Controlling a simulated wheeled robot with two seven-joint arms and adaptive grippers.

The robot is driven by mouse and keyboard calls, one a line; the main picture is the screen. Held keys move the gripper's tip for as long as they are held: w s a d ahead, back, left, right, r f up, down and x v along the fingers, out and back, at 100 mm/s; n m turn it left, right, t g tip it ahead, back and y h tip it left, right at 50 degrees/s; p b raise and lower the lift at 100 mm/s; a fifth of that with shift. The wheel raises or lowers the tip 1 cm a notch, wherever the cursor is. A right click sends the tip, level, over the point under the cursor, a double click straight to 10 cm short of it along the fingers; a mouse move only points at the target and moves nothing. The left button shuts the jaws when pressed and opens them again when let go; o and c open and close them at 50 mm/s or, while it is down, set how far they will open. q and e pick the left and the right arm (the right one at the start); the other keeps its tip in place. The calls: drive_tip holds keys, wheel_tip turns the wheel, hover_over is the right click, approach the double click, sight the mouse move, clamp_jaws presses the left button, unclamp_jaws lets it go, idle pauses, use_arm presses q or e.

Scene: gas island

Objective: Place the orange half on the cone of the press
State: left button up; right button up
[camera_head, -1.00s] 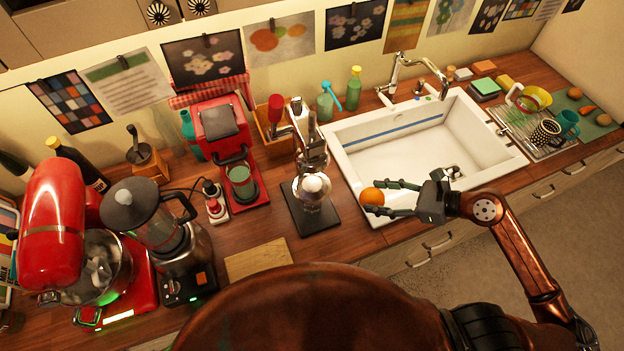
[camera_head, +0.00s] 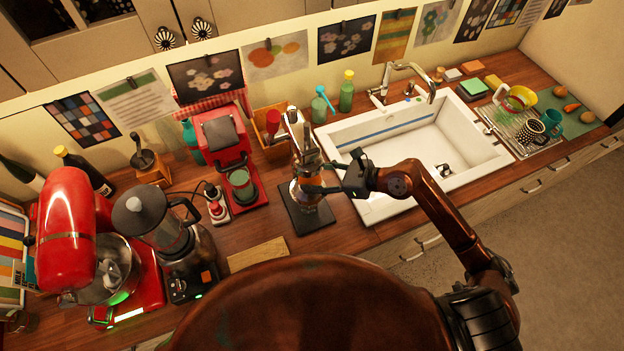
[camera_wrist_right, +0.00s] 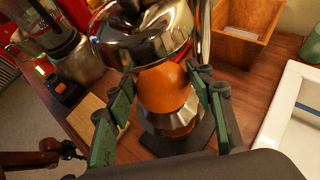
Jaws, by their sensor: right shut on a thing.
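The press (camera_head: 304,165) stands on a dark base left of the sink. Its metal upper bell (camera_wrist_right: 150,35) and lower metal bowl (camera_wrist_right: 165,143) show in the right wrist view. My right gripper (camera_head: 312,187) reaches the press from the right. Its green fingers are shut on the orange half (camera_wrist_right: 165,88), between bell and bowl. The cone is hidden, and I cannot tell whether the orange half touches it. In the right wrist view a copper arm of mine shows at lower left, with a small dark gripper (camera_wrist_right: 68,151) whose jaws are unclear.
The sink (camera_head: 400,150) lies right of the press. A red coffee machine (camera_head: 225,150) stands to its left, with a blender (camera_head: 165,230) beyond. A wooden box (camera_head: 268,130) is behind. A cutting board (camera_head: 257,254) lies at the front left.

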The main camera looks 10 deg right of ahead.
sight(320, 182)
drive_tip(key=f, duration=0.2)
drive_tip(key=f+p, duration=0.1)
drive_tip(key=shift+w+a, duration=0.25)
drive_tip(key=shift+a, duration=0.15)
drive_tip(key=shift+f, duration=0.2)
use_arm(q)
drive_tip(key=shift+w+d+r, duration=0.15)
drive_tip(key=shift+w+r, duration=0.25)
drive_tip(key=shift+r, duration=0.2)
use_arm(e)
drive_tip(key=shift+f, duration=0.2)
drive_tip(key=o, duration=1.3)
use_arm(q)
drive_tip(key=shift+f, duration=0.1)
use_arm(e)
drive_tip(key=shift+r, duration=0.15)
